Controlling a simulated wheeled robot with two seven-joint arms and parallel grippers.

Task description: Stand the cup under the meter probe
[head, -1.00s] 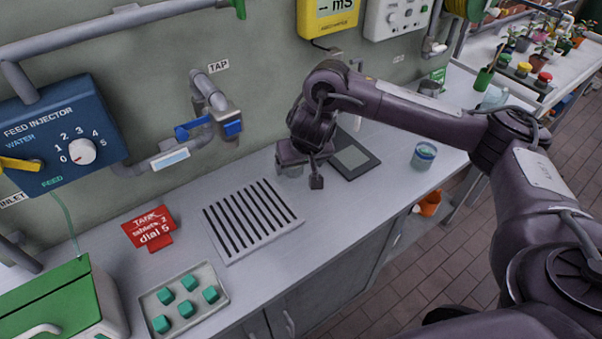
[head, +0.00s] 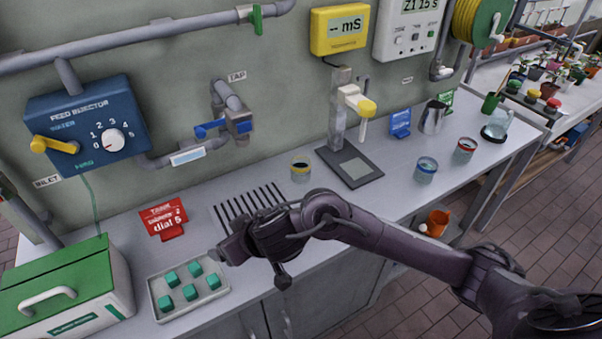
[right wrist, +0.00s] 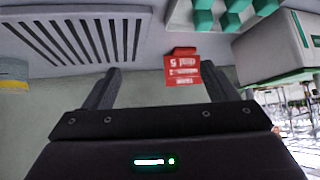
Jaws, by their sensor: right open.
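A small cup with a yellow band (head: 300,169) and dark contents stands upright on the counter, between the slotted drain and the probe stand. It also shows at the left edge of the right wrist view (right wrist: 12,72). The meter probe (head: 363,128) hangs from a yellow-and-white holder on the stand, above the dark base plate (head: 371,158). The cup is left of this plate, not under the probe. My right gripper (head: 250,268) is open and empty over the counter's front, between the tray and drain, well away from the cup. Its open fingers show in the wrist view (right wrist: 163,88).
A blue-banded cup (head: 427,170) and a red-banded cup (head: 465,150) stand to the right, with a metal jug (head: 433,117) behind. A tray of green cubes (head: 221,294) lies near my gripper. The yellow meter (head: 340,30) hangs above the stand.

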